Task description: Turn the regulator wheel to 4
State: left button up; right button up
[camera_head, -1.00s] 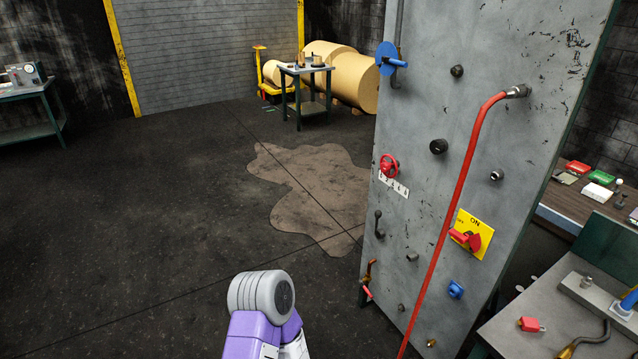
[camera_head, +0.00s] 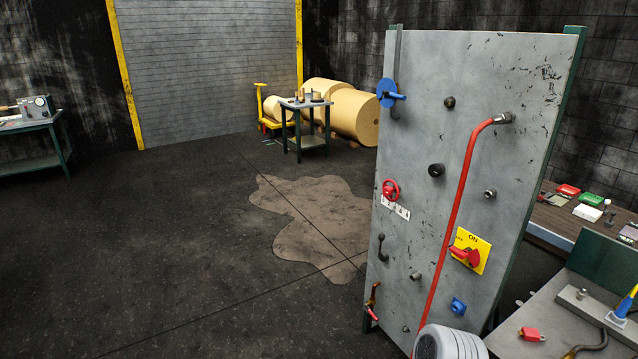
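The regulator wheel (camera_head: 390,189) is a small red handwheel on the left part of the upright grey panel (camera_head: 500,150). A white scale plate (camera_head: 395,208) with dark marks sits just below it. The marks are too small to read, and I cannot tell which one the wheel is set to. Neither of my grippers is in view. A grey rounded link of one of my arms shows at the bottom edge, in front of the panel's foot, well below the wheel.
The panel also carries a blue valve (camera_head: 388,92), a red hose (camera_head: 458,205), a yellow ON plate (camera_head: 482,248) with a red switch, and several knobs. A workbench (camera_head: 540,310) stands close at right. The floor (camera_head: 200,260) left of the panel is open.

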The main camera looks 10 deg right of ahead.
aim_at(388, 190)
jog(key=u, duration=0.65)
jog(key=i, duration=1.9)
jog(key=z, duration=0.95)
jog(key=i, duration=1.1)
jog(key=z, duration=1)
